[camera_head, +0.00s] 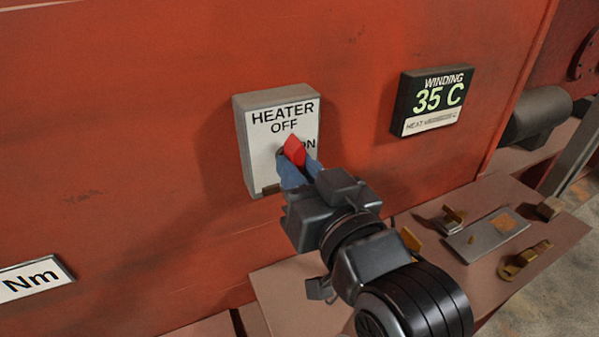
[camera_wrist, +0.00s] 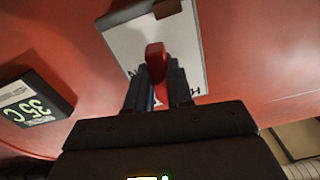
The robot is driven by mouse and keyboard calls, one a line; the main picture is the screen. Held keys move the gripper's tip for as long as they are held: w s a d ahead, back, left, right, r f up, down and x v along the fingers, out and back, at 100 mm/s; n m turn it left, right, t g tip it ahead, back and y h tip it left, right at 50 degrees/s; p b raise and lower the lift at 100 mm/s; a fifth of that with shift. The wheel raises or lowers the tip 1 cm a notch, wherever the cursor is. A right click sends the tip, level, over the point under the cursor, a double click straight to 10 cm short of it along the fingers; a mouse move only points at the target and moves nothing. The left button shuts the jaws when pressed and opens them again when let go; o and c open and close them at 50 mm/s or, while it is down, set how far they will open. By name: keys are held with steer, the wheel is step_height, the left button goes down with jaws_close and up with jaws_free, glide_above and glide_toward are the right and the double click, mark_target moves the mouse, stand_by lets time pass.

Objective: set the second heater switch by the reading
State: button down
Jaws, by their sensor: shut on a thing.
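The heater switch box (camera_head: 243,150) is a grey box with a white face on the red wall. Its face reads HEATER, OFF near the top and ON at the right. Its red handle (camera_head: 294,150) points up and slightly left, toward OFF. My gripper (camera_head: 296,170) has its blue-grey fingers shut on the red handle, which also shows between the fingers in the wrist view (camera_wrist: 155,62). The fingers hide the lower middle of the face. The winding display (camera_head: 437,97) on the right reads 35 C, with a partly unreadable label line below that starts with HEAT.
A brown ledge (camera_head: 400,250) at the lower right holds a grey plate (camera_head: 487,235) and several brass-coloured parts. A sign reading Nm (camera_head: 32,278) is at the lower left. The red wall between the box and the display is clear.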

steer(key=shift+n, duration=0.7)
steer(key=c, duration=1)
jaws_free()
steer(key=shift+w, duration=0.1)
steer(key=b+v, duration=0.2)
steer(key=v, duration=0.5)
steer(key=shift+s+d, duration=0.15)
steer(key=shift+s, duration=0.2)
